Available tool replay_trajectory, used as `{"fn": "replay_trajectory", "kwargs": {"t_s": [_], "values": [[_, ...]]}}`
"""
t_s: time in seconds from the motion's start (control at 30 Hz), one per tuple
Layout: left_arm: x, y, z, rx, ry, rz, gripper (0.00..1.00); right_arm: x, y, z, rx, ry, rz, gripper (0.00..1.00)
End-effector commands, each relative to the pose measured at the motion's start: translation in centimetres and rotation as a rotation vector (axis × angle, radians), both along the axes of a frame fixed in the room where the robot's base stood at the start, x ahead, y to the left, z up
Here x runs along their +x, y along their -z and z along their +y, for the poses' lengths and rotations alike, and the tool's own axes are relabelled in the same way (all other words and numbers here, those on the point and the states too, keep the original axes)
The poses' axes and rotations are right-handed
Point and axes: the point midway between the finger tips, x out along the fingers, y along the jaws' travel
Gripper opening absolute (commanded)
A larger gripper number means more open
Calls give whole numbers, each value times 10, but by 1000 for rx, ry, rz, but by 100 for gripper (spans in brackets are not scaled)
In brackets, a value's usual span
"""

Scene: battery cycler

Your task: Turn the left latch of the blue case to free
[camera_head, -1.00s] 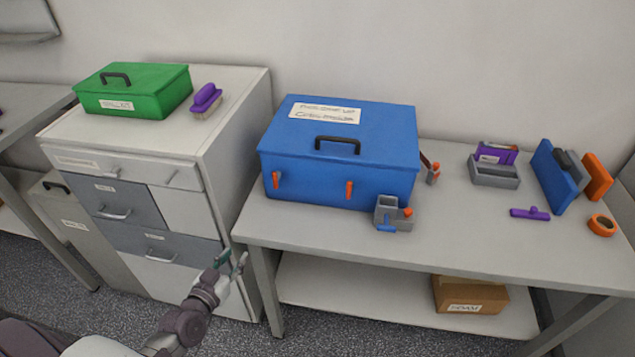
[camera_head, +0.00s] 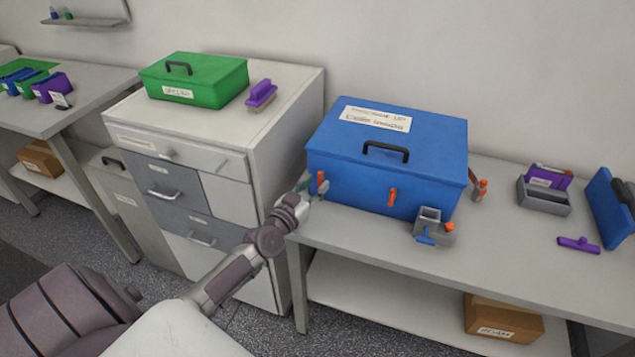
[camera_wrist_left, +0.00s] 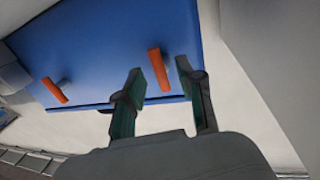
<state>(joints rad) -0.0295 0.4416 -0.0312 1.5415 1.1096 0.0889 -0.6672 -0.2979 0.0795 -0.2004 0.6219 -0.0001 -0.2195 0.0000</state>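The blue case (camera_head: 385,155) stands shut on the bench, with a black handle on its lid. Its left latch (camera_head: 320,182) and right latch (camera_head: 392,196) are orange and upright on the front face. My left gripper (camera_head: 312,187) is at the left latch, in front of the case. In the left wrist view, the gripper (camera_wrist_left: 160,82) is open, and the left latch (camera_wrist_left: 159,69) lies between or just beyond its fingertips. Contact with the latch cannot be told. The right latch (camera_wrist_left: 54,90) also shows there, clear of the fingers. My right gripper is not in view.
A grey holder (camera_head: 430,224) stands before the case's right front. A drawer cabinet (camera_head: 285,115) left of the bench carries a green case (camera_head: 195,82) and a purple brush (camera_head: 261,94).

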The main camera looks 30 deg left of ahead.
Motion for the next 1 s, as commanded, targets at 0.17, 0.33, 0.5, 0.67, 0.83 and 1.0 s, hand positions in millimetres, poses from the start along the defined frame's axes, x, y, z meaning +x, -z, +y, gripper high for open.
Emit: {"fn": "replay_trajectory", "kwargs": {"t_s": [0.17, 0.33, 0.5, 0.67, 0.83, 1.0], "values": [[14, 0, 0, -1, 0, 0, 38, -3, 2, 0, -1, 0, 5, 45], [16, 0, 1, 0, 0, 1, 38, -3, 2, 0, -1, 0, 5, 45], [16, 0, 1, -1, 0, 1, 33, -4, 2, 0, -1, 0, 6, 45], [16, 0, 0, -1, 0, 1, 6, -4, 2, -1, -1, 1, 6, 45], [16, 1, 0, -1, 1, 1, 0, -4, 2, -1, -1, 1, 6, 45], [16, 1, -1, -15, 2, -3, 0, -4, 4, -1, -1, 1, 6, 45]]}}
